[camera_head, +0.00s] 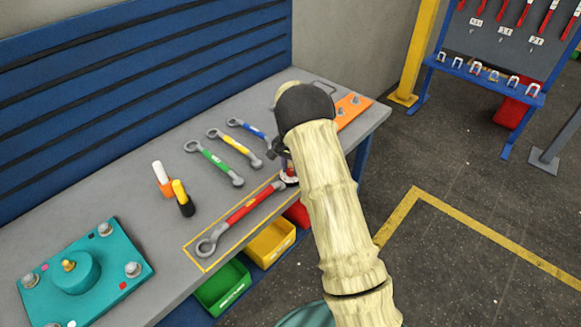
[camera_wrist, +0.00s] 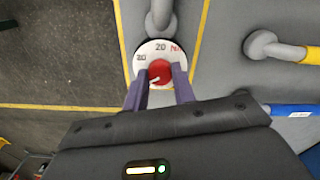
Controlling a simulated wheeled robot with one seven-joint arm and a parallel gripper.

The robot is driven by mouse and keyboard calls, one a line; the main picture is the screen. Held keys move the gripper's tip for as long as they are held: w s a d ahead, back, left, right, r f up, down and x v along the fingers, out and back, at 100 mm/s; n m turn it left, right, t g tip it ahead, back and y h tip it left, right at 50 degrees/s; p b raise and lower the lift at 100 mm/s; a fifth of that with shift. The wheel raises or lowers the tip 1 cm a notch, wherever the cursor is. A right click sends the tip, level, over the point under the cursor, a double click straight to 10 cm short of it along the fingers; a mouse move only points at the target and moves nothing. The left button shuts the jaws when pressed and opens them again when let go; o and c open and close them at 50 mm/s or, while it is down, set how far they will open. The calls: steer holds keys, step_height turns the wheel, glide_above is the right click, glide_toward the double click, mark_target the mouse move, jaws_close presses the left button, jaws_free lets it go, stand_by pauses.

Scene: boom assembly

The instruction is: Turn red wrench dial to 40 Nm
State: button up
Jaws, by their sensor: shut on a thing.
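The red wrench (camera_head: 242,211) lies inside a yellow outline on the grey bench in the head view. Its dial (camera_head: 289,176) is at the end under my arm, partly hidden. In the wrist view the dial is a white disc (camera_wrist: 149,51) with a red knob (camera_wrist: 160,71); "20" and "Nm" are legible, another number at left is not clear. A small white mark on the knob points towards lower left; the lower dial is hidden. My gripper (camera_wrist: 160,75) has its two purple fingers on either side of the knob, shut on it. The wrench's grey end (camera_wrist: 161,18) shows above the dial.
Green (camera_head: 215,163), yellow (camera_head: 235,147) and blue (camera_head: 247,129) wrenches lie behind the red one. A teal plate with bolts (camera_head: 85,275) is at the left. Orange-white and yellow-black cylinders (camera_head: 181,198) stand between. Bins (camera_head: 270,243) hang below the front edge.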

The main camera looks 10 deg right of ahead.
steer(key=o, duration=1)
step_height(320, 180, up, 18)
steer(key=b, duration=0.1)
steer(key=shift+f+b, duration=0.25)
steer(key=shift+b, duration=0.05)
steer(key=s+f+n+t, duration=0.1)
steer(key=s+n, duration=0.3)
steer(key=s, duration=1.1)
steer(key=s+f+n+t+p, duration=0.1)
steer(key=s+f+n, duration=0.1)
steer(key=s, duration=1.3)
steer(key=shift+s+d+f+n+t, duration=0.2)
steer(key=shift+f+n+t, duration=0.1)
steer(key=shift+n, duration=0.6)
